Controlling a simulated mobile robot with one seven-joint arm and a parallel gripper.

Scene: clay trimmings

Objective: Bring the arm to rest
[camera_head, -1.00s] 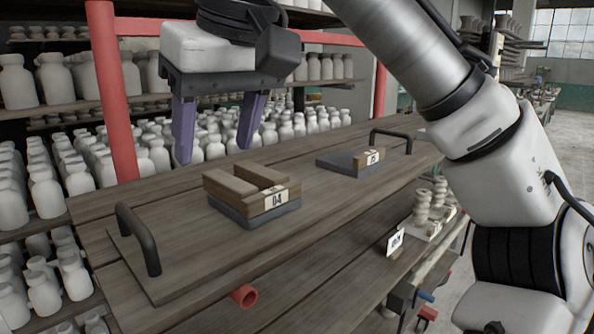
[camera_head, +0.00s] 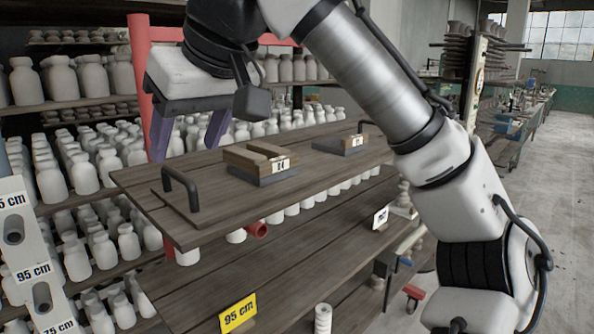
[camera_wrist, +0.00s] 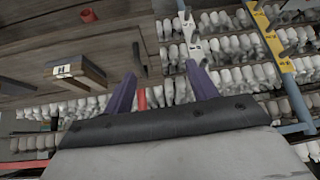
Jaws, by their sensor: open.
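My gripper (camera_head: 186,135) is open and empty, with two purple fingers spread apart. In the head view it hangs at upper left, above and behind the far left corner of the wooden board (camera_head: 220,205). In the wrist view the gripper (camera_wrist: 163,88) points towards shelves of white bottles, with nothing between its fingers. My arm reaches in from the right and bends above the board. A wooden block holder with a number label (camera_head: 262,163) sits on the board, apart from the gripper. It also shows in the wrist view (camera_wrist: 85,72).
A second labelled holder (camera_head: 345,145) sits further back on the board. A black handle (camera_head: 181,188) rises at the board's left end. Bottle shelves (camera_head: 85,170) fill the left, near a red post (camera_head: 141,60). A yellow 95 cm sign (camera_head: 238,314) stands in front. Open floor (camera_head: 560,190) lies right.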

